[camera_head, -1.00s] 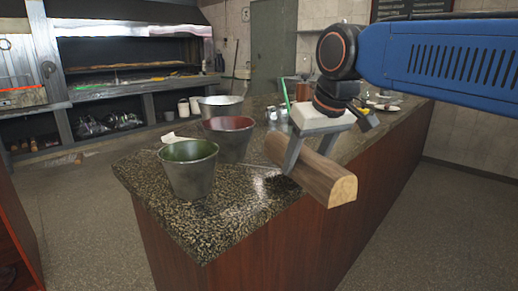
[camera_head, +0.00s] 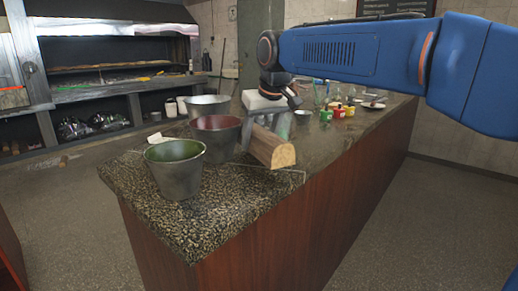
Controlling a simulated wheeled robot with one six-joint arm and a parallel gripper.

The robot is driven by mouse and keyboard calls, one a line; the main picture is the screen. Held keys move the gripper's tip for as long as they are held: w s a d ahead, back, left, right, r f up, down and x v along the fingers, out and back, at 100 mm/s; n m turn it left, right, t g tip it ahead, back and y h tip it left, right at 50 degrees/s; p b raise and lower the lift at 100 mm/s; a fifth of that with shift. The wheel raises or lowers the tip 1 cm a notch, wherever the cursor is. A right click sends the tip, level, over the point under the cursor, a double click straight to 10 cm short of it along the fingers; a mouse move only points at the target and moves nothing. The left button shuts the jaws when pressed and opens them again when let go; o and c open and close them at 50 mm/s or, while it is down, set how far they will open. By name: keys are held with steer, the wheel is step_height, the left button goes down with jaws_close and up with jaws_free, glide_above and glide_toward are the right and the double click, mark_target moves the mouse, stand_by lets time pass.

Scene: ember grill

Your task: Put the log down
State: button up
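The log (camera_head: 276,150) is a short brown piece with a pale sawn end facing me. It is over the counter's right part, close beside the red-lined bucket. My gripper (camera_head: 260,130) is above it, with a finger down on its left side and the other side partly hidden. The fingers look shut on the log. The log lies level, at or just above the counter (camera_head: 225,215); I cannot tell whether it touches. A thin pale outline (camera_head: 304,178) is on the countertop around the log.
A green-lined bucket (camera_head: 175,178), a red-lined bucket (camera_head: 214,150) and a metal bowl (camera_head: 207,103) stand left of the log. The counter's front corner is clear.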

steer(key=shift+w+a+f, duration=0.1)
steer(key=shift+w, duration=0.1)
steer(key=shift+f, duration=1.6)
steer(key=shift+f, duration=0.1)
steer(key=o, duration=1.9)
steer(key=v, duration=1.2)
